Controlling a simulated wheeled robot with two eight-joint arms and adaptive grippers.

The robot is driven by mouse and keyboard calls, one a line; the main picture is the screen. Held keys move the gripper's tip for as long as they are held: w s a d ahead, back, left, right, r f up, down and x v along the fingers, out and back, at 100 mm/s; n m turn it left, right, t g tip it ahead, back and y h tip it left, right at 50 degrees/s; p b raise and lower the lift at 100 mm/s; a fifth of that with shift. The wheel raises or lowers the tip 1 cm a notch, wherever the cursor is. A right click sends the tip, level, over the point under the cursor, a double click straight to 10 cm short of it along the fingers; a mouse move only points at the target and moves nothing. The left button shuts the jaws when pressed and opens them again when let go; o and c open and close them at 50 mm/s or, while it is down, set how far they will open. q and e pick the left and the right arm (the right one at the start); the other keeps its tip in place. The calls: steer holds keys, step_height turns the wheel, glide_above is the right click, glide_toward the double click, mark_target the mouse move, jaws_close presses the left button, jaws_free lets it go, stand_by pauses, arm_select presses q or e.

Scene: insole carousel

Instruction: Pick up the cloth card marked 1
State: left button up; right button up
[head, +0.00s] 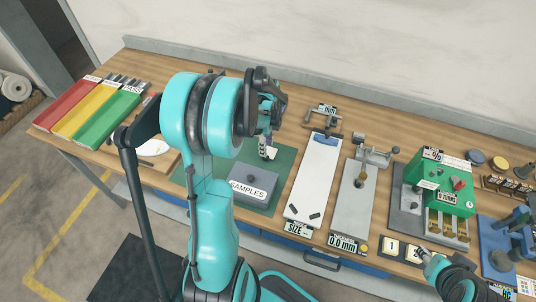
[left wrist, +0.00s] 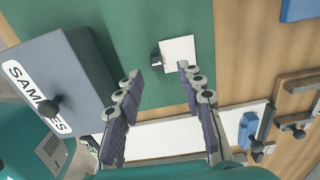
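A small white card (head: 271,153) lies on the green mat (head: 284,160); no number can be read on it. The left wrist view shows this white card (left wrist: 180,53) with a small dark block (left wrist: 155,57) at its left edge. My left gripper (head: 267,136) is over the mat by the card in the head view. In the left wrist view my left gripper (left wrist: 158,71) is open, with nothing between its fingers, and the card is just beyond the fingertips. A plate marked 1 (head: 391,247) is at the front right of the table. My right gripper (head: 424,254) is beside it, its fingers unclear.
A grey box labelled SAMPLES (head: 252,187) stands on the mat, and also in the left wrist view (left wrist: 62,85). A white sizing board (head: 313,180) and a thickness gauge (head: 356,200) are to the right. A green machine (head: 440,185) stands further right. Coloured trays (head: 90,112) are at the left.

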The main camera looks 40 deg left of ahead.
mark_target(268, 157)
arm_select(q)
steer(key=f, duration=0.2)
steer(key=f+b, duration=0.1)
steer(key=f, duration=0.1)
steer(key=shift+s+d, duration=0.15)
steer(key=shift+d, duration=0.25)
steer(key=shift+f+b, duration=0.3)
steer(key=shift+f, duration=0.15)
jaws_close()
steer(key=shift+r, duration=0.15)
